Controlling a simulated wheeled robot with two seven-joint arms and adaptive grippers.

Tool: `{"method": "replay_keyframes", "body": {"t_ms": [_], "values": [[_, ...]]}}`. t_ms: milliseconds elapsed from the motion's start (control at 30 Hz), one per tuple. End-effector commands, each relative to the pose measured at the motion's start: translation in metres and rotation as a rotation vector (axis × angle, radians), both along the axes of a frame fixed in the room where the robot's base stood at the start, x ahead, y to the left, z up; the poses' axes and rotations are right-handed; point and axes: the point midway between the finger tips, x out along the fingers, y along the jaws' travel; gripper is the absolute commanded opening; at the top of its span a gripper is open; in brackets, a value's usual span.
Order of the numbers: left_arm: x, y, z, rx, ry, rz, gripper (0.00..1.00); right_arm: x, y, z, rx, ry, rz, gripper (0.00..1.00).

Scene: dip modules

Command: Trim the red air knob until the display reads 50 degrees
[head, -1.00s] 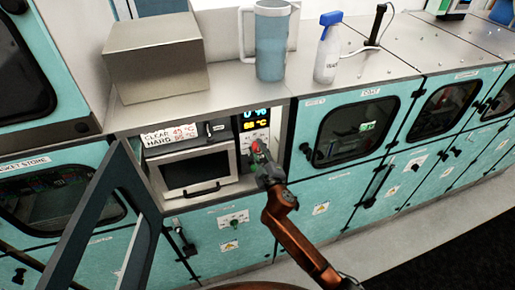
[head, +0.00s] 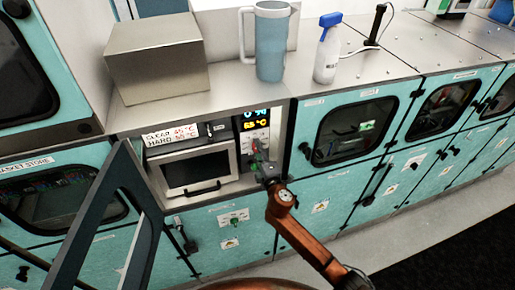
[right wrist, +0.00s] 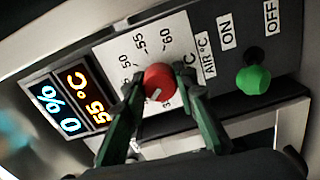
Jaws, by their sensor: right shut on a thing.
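The red air knob (right wrist: 158,82) sits on a white scale plate marked 50, 55 and 60 in the right wrist view. Its pale pointer mark shows on the lower left of its face. My right gripper (right wrist: 157,86) has one finger on each side of the knob and is shut on it. The display (right wrist: 70,100) beside the plate shows an orange temperature that looks like 55 °C and a blue 0 %. In the head view the display (head: 256,120) is small, and my right gripper (head: 259,169) is at the knob below it. My left gripper is not in view.
A green knob (right wrist: 253,79) with ON and OFF labels is near the red one. An open door (head: 120,190) stands at the left of the oven (head: 197,170). A jug (head: 271,45), spray bottle (head: 327,50) and metal box (head: 157,58) stand on the worktop above.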

Motion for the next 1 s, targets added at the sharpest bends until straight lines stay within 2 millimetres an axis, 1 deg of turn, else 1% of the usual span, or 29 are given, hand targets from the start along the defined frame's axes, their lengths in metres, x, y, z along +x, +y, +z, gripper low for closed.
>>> {"method": "replay_keyframes", "body": {"t_ms": [433,467,500,700,1000], "values": [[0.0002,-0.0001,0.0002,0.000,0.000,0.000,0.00,-0.0002,0.0005,0.0000,-0.007,-0.002,0.001,0.02],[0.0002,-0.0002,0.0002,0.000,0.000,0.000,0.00,-0.0002,0.0005,0.0000,-0.007,-0.002,0.001,0.28],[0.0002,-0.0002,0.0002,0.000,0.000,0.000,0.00,-0.0001,0.0004,0.0000,-0.007,-0.002,0.001,0.31],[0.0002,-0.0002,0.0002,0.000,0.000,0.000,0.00,-0.0001,0.0003,0.0000,-0.007,-0.002,0.000,0.44],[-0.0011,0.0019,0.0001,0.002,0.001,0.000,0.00,-0.0016,-0.0005,-0.0004,-0.007,-0.002,0.000,0.44]]}}
